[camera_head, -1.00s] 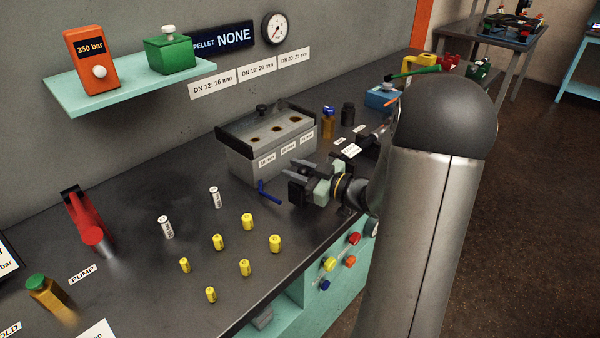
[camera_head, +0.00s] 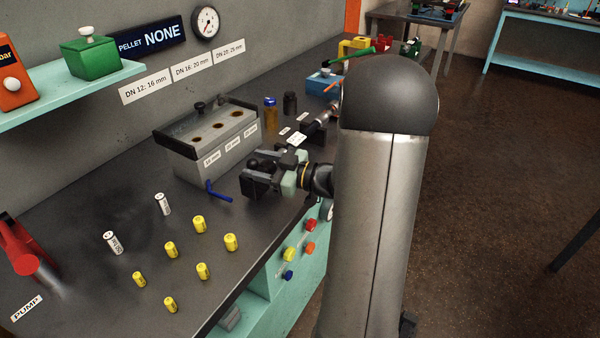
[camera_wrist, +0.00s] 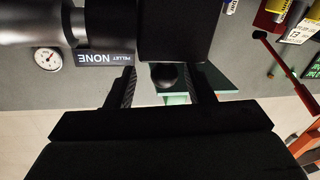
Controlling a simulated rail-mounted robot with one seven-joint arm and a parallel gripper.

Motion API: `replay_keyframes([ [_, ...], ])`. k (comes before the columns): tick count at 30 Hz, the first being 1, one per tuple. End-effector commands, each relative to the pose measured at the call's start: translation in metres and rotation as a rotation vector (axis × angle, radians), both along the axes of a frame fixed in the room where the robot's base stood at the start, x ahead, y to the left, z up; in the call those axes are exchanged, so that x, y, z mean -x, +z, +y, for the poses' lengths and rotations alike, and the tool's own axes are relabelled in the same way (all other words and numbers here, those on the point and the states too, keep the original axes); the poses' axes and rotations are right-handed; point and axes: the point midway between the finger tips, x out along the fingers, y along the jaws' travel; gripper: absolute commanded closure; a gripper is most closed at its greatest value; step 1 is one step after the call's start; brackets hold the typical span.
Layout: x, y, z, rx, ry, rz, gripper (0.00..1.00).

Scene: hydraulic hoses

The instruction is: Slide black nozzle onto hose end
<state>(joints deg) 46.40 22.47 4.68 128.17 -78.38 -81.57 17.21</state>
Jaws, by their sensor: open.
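My gripper (camera_head: 262,172) is low over the right side of the dark bench, in front of the grey three-hole block. In the wrist view its two ribbed fingers (camera_wrist: 163,88) stand apart. A small dark rounded piece (camera_wrist: 165,76) shows between them in the picture; I cannot tell whether it lies in the jaws or behind them. A large black block (camera_wrist: 175,30) and a grey-and-black cylinder (camera_wrist: 60,22) are close at the top. In the head view a dark cylindrical part (camera_head: 317,125) lies behind the gripper. I cannot tell for certain which is the nozzle or the hose end.
The grey three-hole block (camera_head: 210,145) stands left of my gripper, with a blue angled piece (camera_head: 218,192) in front. A dark bottle (camera_head: 290,103) stands behind.

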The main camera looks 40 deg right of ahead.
Motion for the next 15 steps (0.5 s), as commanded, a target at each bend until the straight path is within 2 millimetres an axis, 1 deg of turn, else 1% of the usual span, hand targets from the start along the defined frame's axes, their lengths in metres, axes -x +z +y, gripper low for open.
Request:
replay_keyframes([
  [1, 0.011, -0.001, -0.009, 0.002, -0.006, 0.001, 0.52],
  [9, 0.067, -0.001, -0.046, 0.0, -0.008, 0.0, 0.52],
  [15, 0.099, -0.001, -0.068, 0.0, -0.006, 0.001, 0.52],
])
